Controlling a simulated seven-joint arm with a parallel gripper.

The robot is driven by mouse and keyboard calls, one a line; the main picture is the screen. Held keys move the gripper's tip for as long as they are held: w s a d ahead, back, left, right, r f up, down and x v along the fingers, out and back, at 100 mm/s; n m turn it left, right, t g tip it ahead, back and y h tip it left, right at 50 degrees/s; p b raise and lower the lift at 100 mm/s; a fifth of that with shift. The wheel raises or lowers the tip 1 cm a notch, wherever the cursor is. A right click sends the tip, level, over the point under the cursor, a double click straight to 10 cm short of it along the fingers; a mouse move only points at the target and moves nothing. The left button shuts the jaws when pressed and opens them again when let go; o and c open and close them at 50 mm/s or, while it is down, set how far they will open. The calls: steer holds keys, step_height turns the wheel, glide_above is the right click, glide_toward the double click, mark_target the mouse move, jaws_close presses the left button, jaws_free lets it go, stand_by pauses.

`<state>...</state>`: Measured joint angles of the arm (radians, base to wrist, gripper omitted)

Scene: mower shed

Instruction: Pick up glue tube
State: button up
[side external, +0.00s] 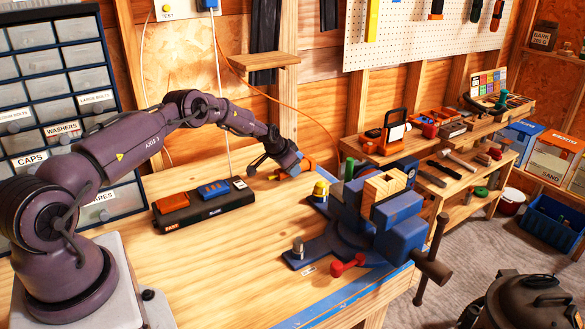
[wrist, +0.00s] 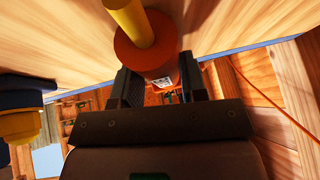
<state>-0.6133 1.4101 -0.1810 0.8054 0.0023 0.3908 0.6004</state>
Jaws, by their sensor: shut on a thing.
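The glue tube has an orange body and a yellow nozzle. In the wrist view the tube (wrist: 147,42) lies between the two dark fingers of my gripper (wrist: 155,82), which is shut on it. The yellow nozzle points toward the top of the picture and a small pale label shows on the body. In the side external view my gripper (side external: 291,168) is low over the far part of the workbench, with the tube (side external: 308,166) partly hidden behind it. I cannot tell whether the tube touches the bench.
A blue vise (side external: 398,232) holding a wooden block stands right of my gripper, with a yellow-topped container (side external: 321,190) beside it. A black charger tray (side external: 178,222) with orange and blue packs lies to the left. The bench (side external: 240,265) in front is mostly clear. An orange cord hangs behind.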

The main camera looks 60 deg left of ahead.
steer(key=shift+r, duration=0.6)
step_height(320, 180, up, 2)
steer(key=shift+s+r, duration=0.1)
steer(key=shift+r, duration=0.15)
steer(key=s+d+r, duration=0.6)
steer(key=s+r, duration=0.3)
steer(key=s, duration=0.3)
steer(key=shift+d+r, duration=0.15)
steer(key=shift+d, duration=0.25)
